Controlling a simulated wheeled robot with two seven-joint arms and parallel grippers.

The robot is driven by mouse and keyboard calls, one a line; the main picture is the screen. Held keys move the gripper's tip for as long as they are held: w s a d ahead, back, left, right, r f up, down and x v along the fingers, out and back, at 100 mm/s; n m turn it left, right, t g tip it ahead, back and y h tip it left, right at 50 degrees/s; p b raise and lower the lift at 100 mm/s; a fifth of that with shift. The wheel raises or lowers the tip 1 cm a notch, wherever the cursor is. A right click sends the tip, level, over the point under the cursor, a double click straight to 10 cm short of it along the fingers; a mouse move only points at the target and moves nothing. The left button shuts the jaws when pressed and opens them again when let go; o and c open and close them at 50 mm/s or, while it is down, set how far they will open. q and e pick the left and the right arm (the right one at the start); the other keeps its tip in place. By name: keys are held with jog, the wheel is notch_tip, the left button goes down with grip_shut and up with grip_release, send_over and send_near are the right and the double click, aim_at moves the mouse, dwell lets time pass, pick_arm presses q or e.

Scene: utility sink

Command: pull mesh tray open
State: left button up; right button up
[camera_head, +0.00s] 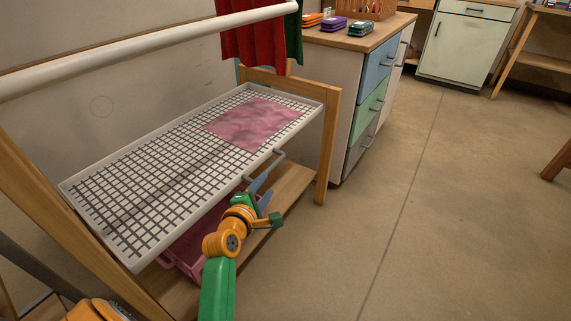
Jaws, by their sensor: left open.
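The mesh tray (120,190) is a white-rimmed rack with a dark grid, set in a wooden stand, with a pink stained cloth (255,122) lying on its far part. A grey bar handle (278,154) sticks out from the tray's front edge. My left gripper (263,190), with blue-grey fingers on a green and orange arm, is open just below the handle. I cannot tell whether a finger touches the handle. Part of the handle is hidden near the fingers. My right gripper is not in view.
A pink crate (190,248) sits on the lower wooden shelf (292,184) under the tray. A white rail (150,42) crosses above, with red and green cloths (252,38). A drawer cabinet (372,95) stands beyond the stand.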

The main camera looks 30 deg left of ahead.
aim_at(269, 169)
pick_arm(q)
jog(key=shift+w+a+r+n+t+y, duration=0.45)
jog(key=shift+w+a+n, duration=0.15)
jog(key=shift+n, duration=0.5)
jog(key=b+x, duration=0.1)
jog(key=x, duration=0.2)
jog(key=b+x, duration=0.1)
jog(key=x, duration=0.1)
jog(key=shift+w+a+f+b, duration=0.15)
jog(key=shift+w+f+b, duration=0.15)
jog(key=shift+b, duration=0.1)
jog(key=shift+w+a, duration=0.15)
jog(key=shift+w, duration=0.4)
grip_shut()
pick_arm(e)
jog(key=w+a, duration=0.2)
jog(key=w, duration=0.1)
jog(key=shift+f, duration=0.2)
